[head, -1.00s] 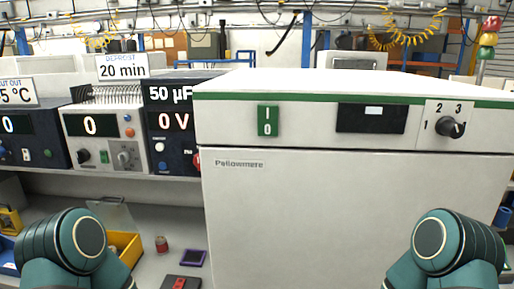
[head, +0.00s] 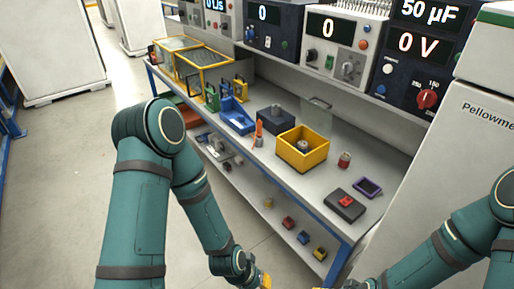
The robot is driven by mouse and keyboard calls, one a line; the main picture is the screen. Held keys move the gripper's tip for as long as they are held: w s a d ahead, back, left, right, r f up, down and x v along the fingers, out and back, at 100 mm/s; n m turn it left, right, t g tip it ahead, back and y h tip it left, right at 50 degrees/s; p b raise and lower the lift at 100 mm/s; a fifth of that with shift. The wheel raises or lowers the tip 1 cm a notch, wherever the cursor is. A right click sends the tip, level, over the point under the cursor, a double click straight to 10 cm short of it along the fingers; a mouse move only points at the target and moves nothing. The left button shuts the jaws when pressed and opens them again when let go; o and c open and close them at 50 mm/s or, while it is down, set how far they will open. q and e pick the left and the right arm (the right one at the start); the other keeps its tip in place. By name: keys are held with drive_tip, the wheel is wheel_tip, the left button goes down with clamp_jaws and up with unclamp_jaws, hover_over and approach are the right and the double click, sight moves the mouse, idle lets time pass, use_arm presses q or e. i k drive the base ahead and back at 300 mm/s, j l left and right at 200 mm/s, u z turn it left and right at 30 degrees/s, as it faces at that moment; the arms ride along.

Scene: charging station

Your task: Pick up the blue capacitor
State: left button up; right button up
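A small blue block-like part (head: 303,238) lies on the lower shelf under the workbench, between a small red part (head: 288,223) and a small yellow part (head: 320,254). It may be the blue capacitor, but it is too small to tell. My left arm reaches down past the bench front, and the yellow tip of my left gripper (head: 265,281) shows at the bottom edge, below and left of the blue part. My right arm comes in from the lower right. Its gripper is almost wholly cut off by the bottom edge. Neither gripper's fingers show clearly.
On the workbench (head: 378,150) stand a yellow bin (head: 301,160) with a round part inside, a blue bin (head: 237,117), a dark box (head: 275,120), a red-topped jar (head: 344,160) and a black box with a red switch (head: 345,204). The floor at left is clear.

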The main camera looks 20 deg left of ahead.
sight(302, 146)
drive_tip(key=u, duration=0.15)
drive_tip(key=j+z, duration=0.1)
drive_tip(key=z, duration=0.35)
drive_tip(key=j+z, duration=0.1)
drive_tip(key=z, duration=0.35)
drive_tip(key=i+j+z, duration=0.1)
drive_tip(key=z, duration=0.35)
drive_tip(key=j+z, duration=0.35)
drive_tip(key=k+j+z, duration=0.15)
drive_tip(key=j+z, duration=0.2)
drive_tip(key=j, duration=0.15)
drive_tip(key=k+j+z, duration=0.1)
drive_tip(key=j, duration=0.2)
drive_tip(key=k+j+z, duration=0.1)
drive_tip(key=j, duration=0.2)
drive_tip(key=k+j+z, duration=0.1)
drive_tip(key=j, duration=0.2)
